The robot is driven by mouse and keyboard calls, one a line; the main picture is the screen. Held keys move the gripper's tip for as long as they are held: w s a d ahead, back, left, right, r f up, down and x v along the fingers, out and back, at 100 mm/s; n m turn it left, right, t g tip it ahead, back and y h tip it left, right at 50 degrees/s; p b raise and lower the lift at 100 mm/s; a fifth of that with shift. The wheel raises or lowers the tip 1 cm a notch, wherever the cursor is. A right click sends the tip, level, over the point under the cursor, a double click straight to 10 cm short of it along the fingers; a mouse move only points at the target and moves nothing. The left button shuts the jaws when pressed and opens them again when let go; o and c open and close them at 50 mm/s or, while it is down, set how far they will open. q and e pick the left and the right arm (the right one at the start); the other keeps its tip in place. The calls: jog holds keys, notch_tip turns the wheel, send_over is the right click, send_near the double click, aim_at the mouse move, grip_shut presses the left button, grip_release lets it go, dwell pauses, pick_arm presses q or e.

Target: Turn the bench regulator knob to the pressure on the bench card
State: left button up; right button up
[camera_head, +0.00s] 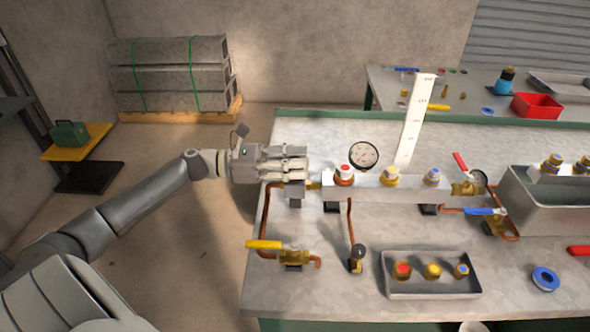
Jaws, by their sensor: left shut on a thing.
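My left gripper (290,164) reaches in from the left over the bench's left side. It is shut at the left end of the pale manifold block (390,188). Its fingers hide what they hold, which appears to be the regulator knob; a brass fitting (314,185) shows just right of them. A round dial gauge (364,155) stands behind the block; its reading is too small to tell. I cannot make out a bench card. My right gripper is not in view.
A yellow-handled valve (270,245) and copper pipes are in front of the block. A grey tray (432,290) of capped fittings and a blue tape roll (545,279) lie nearer. A metal tank (530,210) stands right.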

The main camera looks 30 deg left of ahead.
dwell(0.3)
pick_arm(q)
jog(key=o, duration=1)
jog(key=shift+o, duration=0.2)
jog(key=shift+a, duration=0.15)
jog(key=v, duration=1.1)
jog(key=shift+s+a, duration=0.15)
jog(key=shift+a, duration=0.25)
